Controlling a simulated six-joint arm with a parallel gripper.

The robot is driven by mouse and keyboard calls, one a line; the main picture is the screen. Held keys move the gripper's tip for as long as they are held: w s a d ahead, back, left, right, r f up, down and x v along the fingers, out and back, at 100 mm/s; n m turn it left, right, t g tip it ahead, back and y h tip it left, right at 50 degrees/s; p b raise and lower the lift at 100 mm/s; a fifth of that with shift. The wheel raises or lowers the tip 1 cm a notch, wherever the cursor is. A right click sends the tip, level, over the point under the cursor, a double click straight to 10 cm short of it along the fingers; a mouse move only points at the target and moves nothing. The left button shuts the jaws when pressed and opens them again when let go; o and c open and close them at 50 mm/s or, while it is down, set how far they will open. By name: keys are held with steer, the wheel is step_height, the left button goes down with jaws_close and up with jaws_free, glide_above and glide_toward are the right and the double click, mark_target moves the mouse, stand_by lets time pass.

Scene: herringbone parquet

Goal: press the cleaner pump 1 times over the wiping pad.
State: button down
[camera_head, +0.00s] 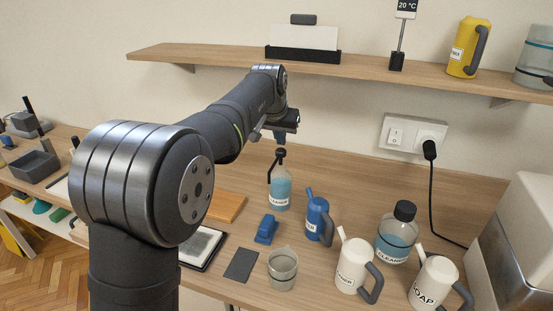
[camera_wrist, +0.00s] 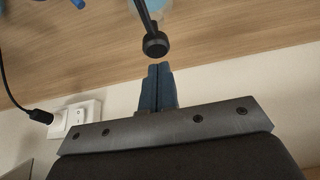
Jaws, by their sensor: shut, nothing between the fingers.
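The cleaner pump bottle (camera_head: 281,190) stands on the wooden counter, with clear blue liquid, a white label and a black pump head (camera_head: 280,153). The pump head also shows in the wrist view (camera_wrist: 154,45), just ahead of the fingertips. My gripper (camera_wrist: 157,70) is shut and empty, with its blue fingers together. In the head view my gripper (camera_head: 279,134) is above and close to the pump head; a small gap seems to show between them. A flat dark grey pad (camera_head: 241,265), possibly the wiping pad, lies on the counter in front of the bottle, not under it.
Around the bottle stand a blue jug (camera_head: 319,220), a blue block-like object (camera_head: 267,229), a clear beaker (camera_head: 282,269), white jugs (camera_head: 355,267) and a black-capped cleaner bottle (camera_head: 397,232). A shelf (camera_head: 350,73) runs above. A cord hangs from the wall socket (camera_head: 413,135).

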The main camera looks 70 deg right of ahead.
mark_target(281, 150)
steer(key=shift+f, duration=1.65)
steer(key=shift+r, duration=1.25)
step_height(281, 150, up, 7)
steer(key=shift+f, duration=0.1)
